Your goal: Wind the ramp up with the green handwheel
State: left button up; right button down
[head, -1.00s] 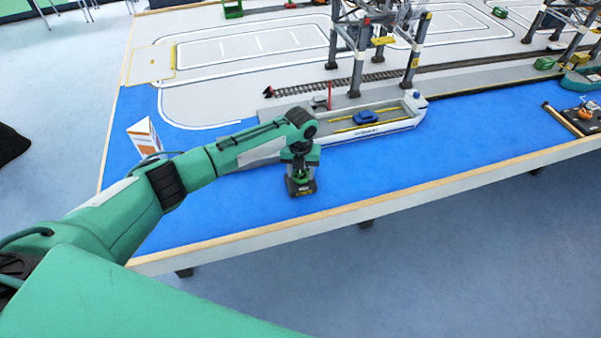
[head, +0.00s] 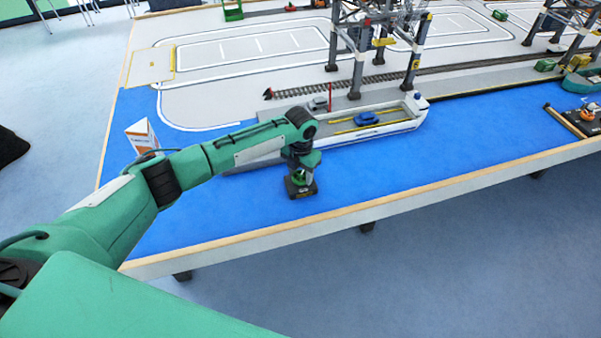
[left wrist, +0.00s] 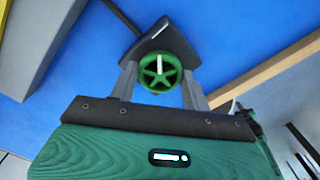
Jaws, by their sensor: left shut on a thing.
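The green handwheel (left wrist: 160,72) is a spoked wheel with a pale mark, on a small dark box (left wrist: 150,38). In the head view the box (head: 300,191) stands on the blue surface near the table's front edge. My left gripper (left wrist: 160,86) is shut on the handwheel, one finger on each side of its rim. In the head view my left gripper (head: 299,176) points down over the box and mostly hides the wheel. A grey ramp-like piece (head: 255,165) lies at the ship's left end, partly behind my arm. Its tilt is unclear. My right gripper is not in view.
The white ship (head: 385,125) with a blue car (head: 366,118) on its deck lies behind the box. A gantry crane (head: 360,60) stands beyond it. A white-and-orange card (head: 143,136) stands left, near my arm. The blue surface right of the box is clear.

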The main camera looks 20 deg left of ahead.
aim_at(300, 175)
pick_arm(q)
jog(key=shift+r, duration=0.1)
jog(key=o, duration=1)
notch_tip(300, 175, up, 14)
jog(key=shift+f+b, duration=0.1)
jog(key=shift+b, duration=1)
